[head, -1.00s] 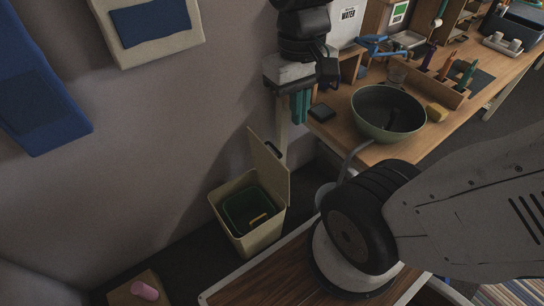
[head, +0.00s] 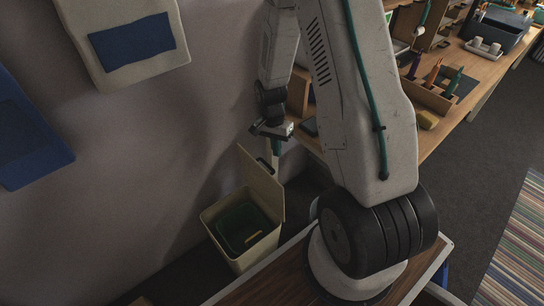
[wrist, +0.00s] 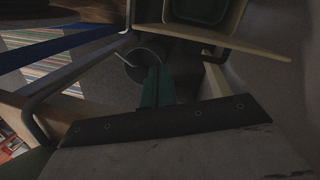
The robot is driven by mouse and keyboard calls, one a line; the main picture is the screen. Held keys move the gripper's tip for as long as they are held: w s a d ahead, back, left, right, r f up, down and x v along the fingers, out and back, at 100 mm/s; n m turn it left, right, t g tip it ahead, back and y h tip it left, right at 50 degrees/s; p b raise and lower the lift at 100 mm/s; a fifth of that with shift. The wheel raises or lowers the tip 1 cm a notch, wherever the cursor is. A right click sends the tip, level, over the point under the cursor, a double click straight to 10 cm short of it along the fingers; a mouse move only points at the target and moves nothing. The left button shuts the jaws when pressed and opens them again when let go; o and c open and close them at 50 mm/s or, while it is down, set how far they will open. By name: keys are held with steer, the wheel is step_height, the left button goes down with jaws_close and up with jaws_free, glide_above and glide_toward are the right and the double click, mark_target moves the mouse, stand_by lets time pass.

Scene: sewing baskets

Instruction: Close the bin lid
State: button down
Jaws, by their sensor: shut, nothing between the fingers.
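The cream bin (head: 236,262) stands on the floor by the wall, below the table. Its lid (head: 261,184) is open and stands up, tilted, on the bin's right side, with a dark handle near its top. A dark green liner (head: 238,222) with a small yellow piece shows inside. My gripper (head: 276,150) is shut and empty, pointing down just above and right of the lid's top; I cannot tell if they touch. In the wrist view, my teal fingers (wrist: 157,90) are together, and the lid (wrist: 215,38) shows nearly edge-on beyond them, with the bin at the top.
A grey pail (wrist: 142,65) stands near the lid. The wall is close on the left. Striped rug (head: 515,250) at right.

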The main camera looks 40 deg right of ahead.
steer(key=w+d+f+m+t, duration=0.2)
steer(key=w+m, duration=0.2)
steer(key=w, duration=0.2)
step_height(320, 180, down, 10)
steer(key=shift+d+h, duration=0.25)
steer(key=shift+h, duration=0.05)
steer(key=shift+r, duration=0.1)
